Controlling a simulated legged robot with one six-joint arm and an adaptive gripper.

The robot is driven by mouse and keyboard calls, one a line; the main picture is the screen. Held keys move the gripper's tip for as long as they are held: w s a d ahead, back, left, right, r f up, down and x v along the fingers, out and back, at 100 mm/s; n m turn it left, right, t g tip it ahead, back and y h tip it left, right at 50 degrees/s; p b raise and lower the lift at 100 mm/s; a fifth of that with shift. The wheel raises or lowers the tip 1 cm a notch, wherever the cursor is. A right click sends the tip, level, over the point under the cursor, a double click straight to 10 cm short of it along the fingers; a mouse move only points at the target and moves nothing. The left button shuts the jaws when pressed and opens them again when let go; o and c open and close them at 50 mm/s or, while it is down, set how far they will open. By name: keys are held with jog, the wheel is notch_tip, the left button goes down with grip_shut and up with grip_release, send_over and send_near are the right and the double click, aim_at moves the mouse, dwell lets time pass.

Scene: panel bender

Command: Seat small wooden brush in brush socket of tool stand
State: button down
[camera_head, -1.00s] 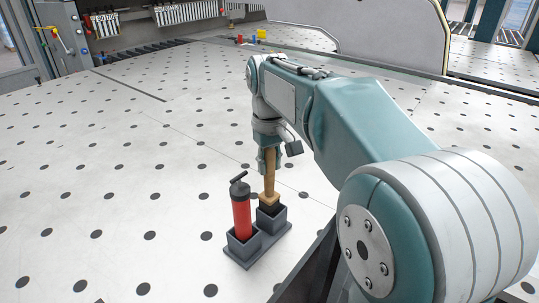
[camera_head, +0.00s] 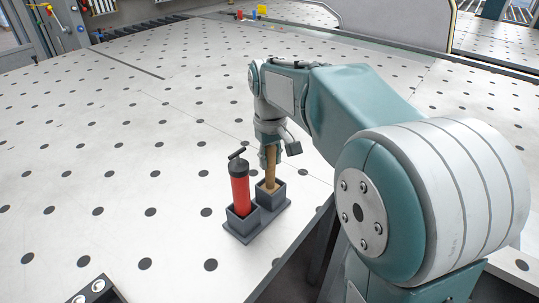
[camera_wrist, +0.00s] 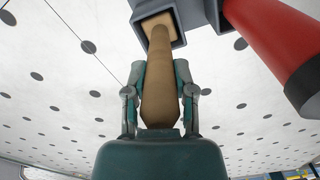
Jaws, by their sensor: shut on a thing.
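The small wooden brush (camera_head: 271,170) stands upright with its lower end inside the right, square socket (camera_head: 272,197) of the dark grey tool stand (camera_head: 247,233). Its bristles are hidden by the socket walls. My gripper (camera_head: 268,160) is shut on the upper part of the brush handle. In the wrist view my gripper (camera_wrist: 160,100) has a finger on each side of the handle (camera_wrist: 163,75), and the brush's wider end (camera_wrist: 158,24) sits within the socket's walls (camera_wrist: 178,32). A red pump-like tool (camera_head: 240,190) with a black top stands in the left socket.
The red tool also shows close beside the brush in the wrist view (camera_wrist: 280,35). White perforated table (camera_head: 120,190) lies clear to the left. A dark bracket (camera_head: 95,291) is at the bottom left. Small coloured items (camera_head: 252,14) lie far back.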

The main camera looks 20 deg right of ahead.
jog(key=shift+f, duration=0.4)
dwell(0.7)
jog(key=shift+c, duration=1.8)
grip_release()
jog(key=shift+r, duration=0.1)
notch_tip(320, 180, up, 11)
jog(key=shift+w, duration=0.1)
jog(key=shift+r, duration=0.3)
